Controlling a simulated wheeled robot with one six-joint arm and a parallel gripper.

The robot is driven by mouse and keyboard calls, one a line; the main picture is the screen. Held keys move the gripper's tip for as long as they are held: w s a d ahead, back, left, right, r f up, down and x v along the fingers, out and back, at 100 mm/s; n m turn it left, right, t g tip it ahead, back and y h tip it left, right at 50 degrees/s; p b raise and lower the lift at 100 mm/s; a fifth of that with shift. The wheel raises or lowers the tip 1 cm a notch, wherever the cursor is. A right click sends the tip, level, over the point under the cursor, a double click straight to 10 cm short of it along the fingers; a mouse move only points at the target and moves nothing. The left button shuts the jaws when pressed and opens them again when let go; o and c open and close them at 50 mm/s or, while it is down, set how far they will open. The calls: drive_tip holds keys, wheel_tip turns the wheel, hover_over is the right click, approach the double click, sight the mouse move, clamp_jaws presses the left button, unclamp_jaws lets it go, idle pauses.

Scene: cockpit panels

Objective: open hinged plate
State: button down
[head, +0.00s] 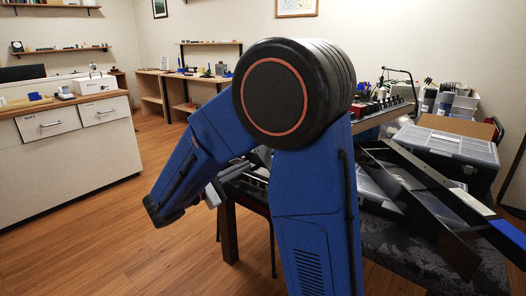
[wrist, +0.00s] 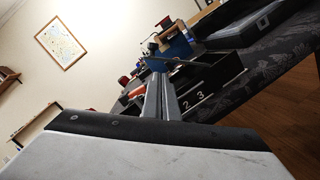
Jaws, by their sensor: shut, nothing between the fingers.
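My gripper (head: 215,191) shows in the head view as grey fingers beside the lower end of my blue arm, at the left end of a dark table. In the wrist view its two grey fingers (wrist: 160,78) are together with nothing between them. Beyond them is a dark panel (wrist: 192,101) with white numbers 2 and 3. The fingertips overlap the panel's left part in the picture; I cannot tell if they touch it. No plate is clearly recognisable as the hinged one. My arm hides much of the panel area in the head view.
Long dark flat pieces (head: 425,200) and a lidded grey case (head: 445,147) are on the cloth-covered table at the right. A white cabinet with drawers (head: 65,130) stands at the left. Wooden floor (head: 120,235) lies open between the cabinet and the table.

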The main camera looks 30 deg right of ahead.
drive_tip(key=w+d+r, duration=0.2)
drive_tip(key=w+d, duration=0.1)
drive_tip(key=d, duration=0.5)
drive_tip(key=shift+w+d+r+n+t+h, duration=0.15)
drive_tip(key=shift+w+d+n+t+h, duration=0.15)
drive_tip(key=shift+w+h, duration=0.1)
idle(0.4)
